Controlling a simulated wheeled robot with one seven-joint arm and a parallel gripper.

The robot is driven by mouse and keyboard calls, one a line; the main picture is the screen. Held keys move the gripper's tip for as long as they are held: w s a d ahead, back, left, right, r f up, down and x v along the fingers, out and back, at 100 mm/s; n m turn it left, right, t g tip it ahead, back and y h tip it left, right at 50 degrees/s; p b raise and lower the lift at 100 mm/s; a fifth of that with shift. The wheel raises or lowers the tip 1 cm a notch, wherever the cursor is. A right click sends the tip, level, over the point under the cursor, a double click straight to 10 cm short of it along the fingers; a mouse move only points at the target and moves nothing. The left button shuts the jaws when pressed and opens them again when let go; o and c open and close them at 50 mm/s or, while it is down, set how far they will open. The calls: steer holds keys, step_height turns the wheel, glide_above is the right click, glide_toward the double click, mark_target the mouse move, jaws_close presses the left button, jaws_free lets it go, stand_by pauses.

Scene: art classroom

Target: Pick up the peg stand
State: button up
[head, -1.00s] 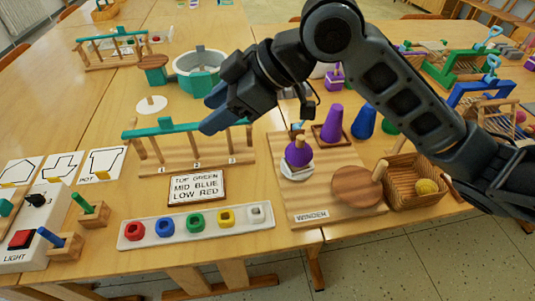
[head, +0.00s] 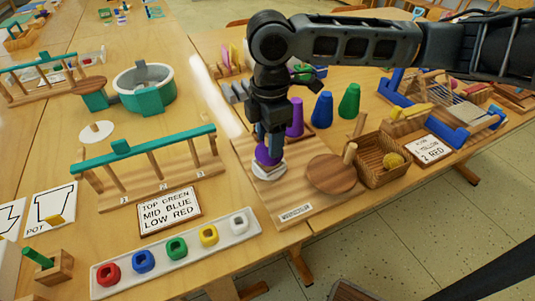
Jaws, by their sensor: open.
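A small stand with a purple body (head: 267,155) on a white base (head: 269,172) sits on the wooden winder board (head: 290,205). In the head view my gripper (head: 271,143) points straight down over it. The fingers are open, with their tips at the purple body's top. They hide the stand's upper part, so I cannot tell if they touch it. A small wooden block (head: 48,268) with a green peg stands at the lower left.
A purple cone (head: 294,118) stands close behind my gripper, with blue (head: 322,108) and green (head: 349,100) cones to its right. A round wooden disc (head: 330,174) and a wicker basket (head: 375,165) are at right. A green-barred rack (head: 150,165) is at left.

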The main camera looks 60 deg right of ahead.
mark_target(269, 163)
step_height(269, 163, down, 4)
steer(key=shift+w+d+f, duration=0.15)
steer(key=shift+f, duration=0.05)
jaws_close()
stand_by(0.4)
